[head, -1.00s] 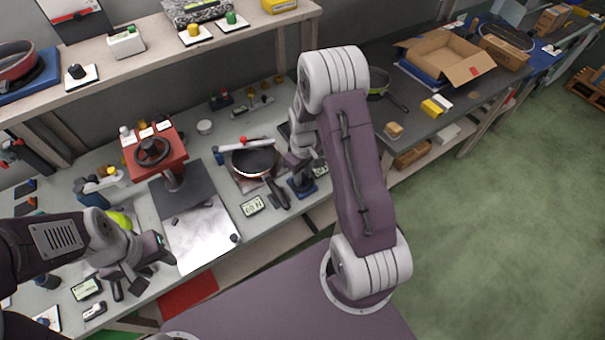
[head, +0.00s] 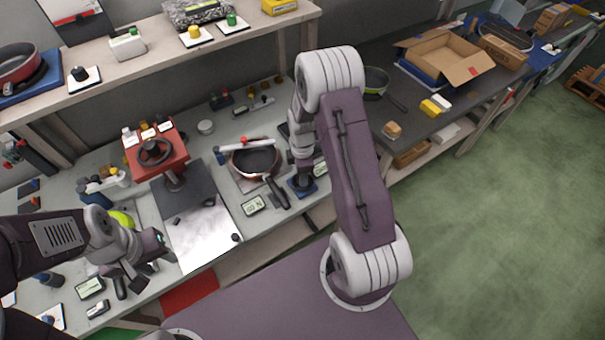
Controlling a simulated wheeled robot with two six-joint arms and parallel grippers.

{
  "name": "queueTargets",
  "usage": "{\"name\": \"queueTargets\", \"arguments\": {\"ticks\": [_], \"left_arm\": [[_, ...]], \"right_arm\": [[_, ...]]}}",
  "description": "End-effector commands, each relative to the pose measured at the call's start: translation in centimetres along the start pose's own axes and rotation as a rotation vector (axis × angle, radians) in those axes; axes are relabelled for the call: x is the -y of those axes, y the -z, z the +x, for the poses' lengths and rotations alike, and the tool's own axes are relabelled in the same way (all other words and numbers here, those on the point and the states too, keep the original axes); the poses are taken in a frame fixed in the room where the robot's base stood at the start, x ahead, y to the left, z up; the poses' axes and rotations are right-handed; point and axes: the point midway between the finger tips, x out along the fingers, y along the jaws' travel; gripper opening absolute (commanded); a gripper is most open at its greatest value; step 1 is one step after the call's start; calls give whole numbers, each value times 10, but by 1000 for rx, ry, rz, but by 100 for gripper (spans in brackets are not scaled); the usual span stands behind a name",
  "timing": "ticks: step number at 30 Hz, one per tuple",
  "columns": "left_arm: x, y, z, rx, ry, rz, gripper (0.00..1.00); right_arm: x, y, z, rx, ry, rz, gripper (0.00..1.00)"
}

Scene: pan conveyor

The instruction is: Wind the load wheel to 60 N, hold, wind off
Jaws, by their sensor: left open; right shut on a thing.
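My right gripper (head: 302,182) points down at a small blue base (head: 302,189) on the bench, right of the pan. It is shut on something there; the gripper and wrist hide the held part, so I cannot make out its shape. The red-rimmed pan (head: 255,160) lies under a pale bar (head: 248,146) with a red knob, its dark handle (head: 278,194) toward me. A small readout (head: 253,205) stands beside the handle; it seems to show a value in N, too small to read surely. My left gripper (head: 148,262) is open and empty over the bench's left front.
A red stand with a black handwheel (head: 155,152) stands left of the pan, behind a shiny metal plate (head: 203,240). A shelf (head: 150,65) with small items runs along the back. An open cardboard box (head: 450,55) and another pan (head: 376,82) are on the dark table at right.

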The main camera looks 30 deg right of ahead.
Motion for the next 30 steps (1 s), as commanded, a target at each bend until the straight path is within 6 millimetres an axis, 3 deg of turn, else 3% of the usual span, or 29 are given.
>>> {"name": "queueTargets", "arguments": {"ticks": [15, 30], "left_arm": [[0, 1, -7, 0, 0, 0, 42], [0, 1, -8, 0, 0, 0, 42]], "right_arm": [[0, 0, 0, 5, 0, -378, 0], [0, 0, 0, 6, 1, -484, 0]]}}
